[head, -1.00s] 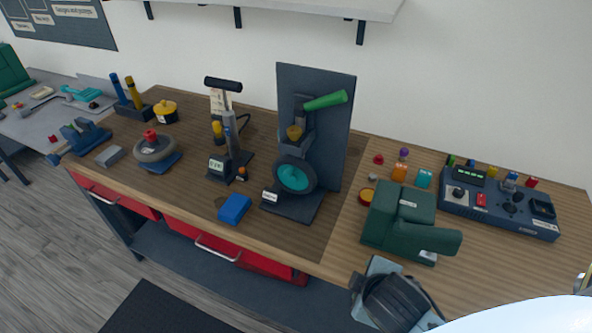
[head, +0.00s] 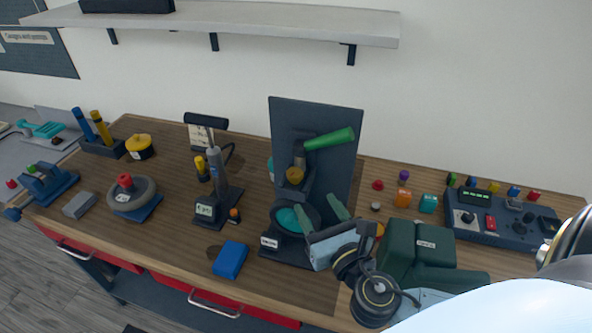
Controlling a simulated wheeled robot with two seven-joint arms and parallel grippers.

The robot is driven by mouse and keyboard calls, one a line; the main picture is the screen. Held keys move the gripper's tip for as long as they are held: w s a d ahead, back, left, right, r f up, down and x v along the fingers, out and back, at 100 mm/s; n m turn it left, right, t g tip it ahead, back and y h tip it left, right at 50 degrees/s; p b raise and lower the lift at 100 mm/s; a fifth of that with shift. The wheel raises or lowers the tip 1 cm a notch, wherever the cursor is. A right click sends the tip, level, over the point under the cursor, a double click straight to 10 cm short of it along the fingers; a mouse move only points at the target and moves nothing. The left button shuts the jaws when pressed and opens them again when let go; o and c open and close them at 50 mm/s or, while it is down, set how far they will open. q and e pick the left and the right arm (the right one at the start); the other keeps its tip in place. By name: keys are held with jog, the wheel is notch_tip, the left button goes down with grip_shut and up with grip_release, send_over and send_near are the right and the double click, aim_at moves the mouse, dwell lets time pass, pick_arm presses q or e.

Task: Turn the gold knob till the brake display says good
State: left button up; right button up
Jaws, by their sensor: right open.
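The gold knob (head: 295,175) sits on the dark brake stand (head: 345,165), below a green lever grip (head: 330,139) and above a dark wheel with a teal hub (head: 287,217). A small white display (head: 269,242) is on the stand's base; its text is too small to read. My right gripper (head: 319,209) is open, with its greenish fingers pointing up and away, in front of the wheel's right side and below the knob. It appears apart from the knob and covers part of the wheel and base. My left gripper is not in view.
A pump with a gauge (head: 206,210) stands left of the stand, and a blue block (head: 230,260) lies in front. A dark green machine (head: 400,250) is close on the right, with a control box (head: 500,222) beyond. A shelf (head: 240,20) hangs above.

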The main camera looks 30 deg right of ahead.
aim_at(298, 178)
jog(key=w, duration=0.4)
jog(key=shift+w+d+p, duration=0.25)
jog(key=shift+d+p, duration=0.1)
jog(key=w, duration=0.2)
jog(key=w+d+p, duration=0.1)
jog(key=w, duration=0.2)
jog(key=shift+w+f, duration=0.1)
jog(key=shift+w, duration=0.45)
jog(key=c, duration=1)
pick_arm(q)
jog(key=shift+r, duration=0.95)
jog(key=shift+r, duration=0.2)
pick_arm(e)
jog(key=shift+m+h, duration=0.3)
jog(key=shift+h, duration=0.1)
